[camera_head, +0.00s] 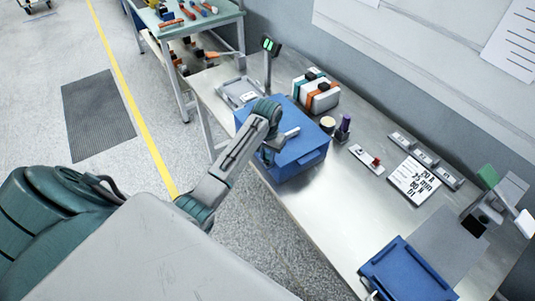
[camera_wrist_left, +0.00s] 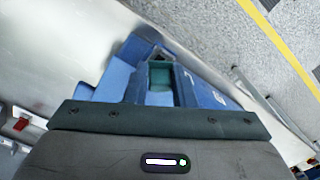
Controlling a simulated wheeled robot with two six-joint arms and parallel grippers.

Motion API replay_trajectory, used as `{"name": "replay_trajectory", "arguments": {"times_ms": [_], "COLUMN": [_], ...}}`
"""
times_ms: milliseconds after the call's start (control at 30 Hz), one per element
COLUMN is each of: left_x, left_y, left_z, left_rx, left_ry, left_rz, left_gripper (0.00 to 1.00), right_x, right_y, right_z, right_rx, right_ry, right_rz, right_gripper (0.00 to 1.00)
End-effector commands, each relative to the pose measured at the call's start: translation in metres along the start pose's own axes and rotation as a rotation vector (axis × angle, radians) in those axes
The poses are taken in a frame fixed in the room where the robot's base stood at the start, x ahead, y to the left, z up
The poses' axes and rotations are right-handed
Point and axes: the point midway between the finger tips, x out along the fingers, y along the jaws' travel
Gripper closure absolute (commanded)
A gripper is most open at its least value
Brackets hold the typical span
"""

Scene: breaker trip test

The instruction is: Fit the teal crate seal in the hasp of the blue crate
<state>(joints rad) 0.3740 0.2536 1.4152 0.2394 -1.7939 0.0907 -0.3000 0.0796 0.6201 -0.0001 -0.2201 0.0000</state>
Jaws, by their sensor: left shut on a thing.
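The blue crate (camera_head: 308,158) stands on the metal bench in the head view, and part of it shows in the left wrist view (camera_wrist_left: 207,95). My left gripper (camera_head: 281,143) is over the crate's near left part and hides some of it. In the left wrist view a small teal piece, the crate seal (camera_wrist_left: 160,74), shows between the jaws of the left gripper (camera_wrist_left: 158,88), which is shut on it. The seal is hidden in the head view. I cannot make out the hasp, or whether the seal touches it. My right gripper is not in view.
Behind the crate stand a white box with orange and teal parts (camera_head: 316,93) and a grey tray (camera_head: 238,91). A post with a green display (camera_head: 270,46) stands nearby. A small red-switch unit (camera_head: 367,158) and a blue panel (camera_head: 405,275) lie to the right.

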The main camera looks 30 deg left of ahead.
Motion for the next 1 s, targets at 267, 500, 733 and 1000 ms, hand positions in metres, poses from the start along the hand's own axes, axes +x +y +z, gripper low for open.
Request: {"name": "replay_trajectory", "arguments": {"times_ms": [267,500,733,1000], "left_x": [0.0055,0.0006,-0.001,-0.001], "left_y": [0.0001,0.0,0.0,-0.0001], "left_z": [0.0,0.0001,0.0001,0.0001], "left_rx": [0.0,0.0,0.0,0.0], "left_ry": [0.0,0.0,-0.001,0.0], "left_rz": [0.0,0.0,0.0,0.0], "left_gripper": [0.98,0.98,0.98,0.98], "right_x": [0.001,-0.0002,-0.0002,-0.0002], "right_y": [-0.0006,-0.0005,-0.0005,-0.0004], "right_z": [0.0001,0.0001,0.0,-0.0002], "right_rx": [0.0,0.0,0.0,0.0], "right_ry": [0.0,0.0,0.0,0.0], "right_rz": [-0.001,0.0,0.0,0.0], "right_gripper": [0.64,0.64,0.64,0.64]}}
